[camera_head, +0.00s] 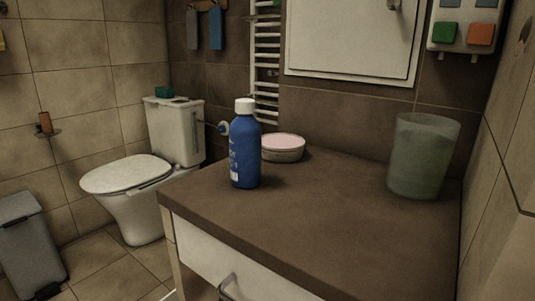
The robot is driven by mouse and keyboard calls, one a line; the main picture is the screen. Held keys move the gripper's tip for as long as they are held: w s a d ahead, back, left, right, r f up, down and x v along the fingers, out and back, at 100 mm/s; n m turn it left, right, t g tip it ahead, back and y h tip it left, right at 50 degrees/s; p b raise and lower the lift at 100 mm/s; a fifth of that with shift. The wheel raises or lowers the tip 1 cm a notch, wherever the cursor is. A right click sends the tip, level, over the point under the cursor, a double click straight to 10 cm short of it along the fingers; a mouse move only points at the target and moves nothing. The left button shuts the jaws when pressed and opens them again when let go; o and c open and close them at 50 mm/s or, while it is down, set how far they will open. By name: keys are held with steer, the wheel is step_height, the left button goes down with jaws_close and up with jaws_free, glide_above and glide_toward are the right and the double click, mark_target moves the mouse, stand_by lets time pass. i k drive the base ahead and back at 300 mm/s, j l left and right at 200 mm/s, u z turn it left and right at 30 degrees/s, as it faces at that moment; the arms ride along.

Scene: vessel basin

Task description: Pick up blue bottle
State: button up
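The blue bottle (245,150) stands upright on the brown countertop (325,217), near its left edge. It has a white cap and white print on its side. It stands a little in front and to the left of a round pink-topped container. My gripper is not in view.
The round pink-topped container (283,147) stands close behind the bottle. A cloudy translucent tumbler (422,157) stands at the counter's right, near the wall. A drawer handle (227,288) sticks out below the front edge. A toilet (135,185) and a grey bin (30,245) stand at left. The counter's middle is clear.

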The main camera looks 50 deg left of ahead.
mark_target(245, 132)
steer(key=l+u, duration=0.15)
steer(key=u, duration=0.3)
steer(key=l+u, duration=0.1)
steer(key=u, duration=0.3)
steer(key=k+l+u, duration=0.1)
steer(key=u, duration=0.35)
steer(key=i+j+u, duration=0.1)
steer(key=u, duration=0.35)
steer(key=i+j+u, duration=0.1)
steer(key=u, duration=0.35)
steer(key=i+j, duration=0.1)
steer(key=j, duration=0.35)
steer(key=i+j+z, duration=0.1)
steer(key=j, duration=0.4)
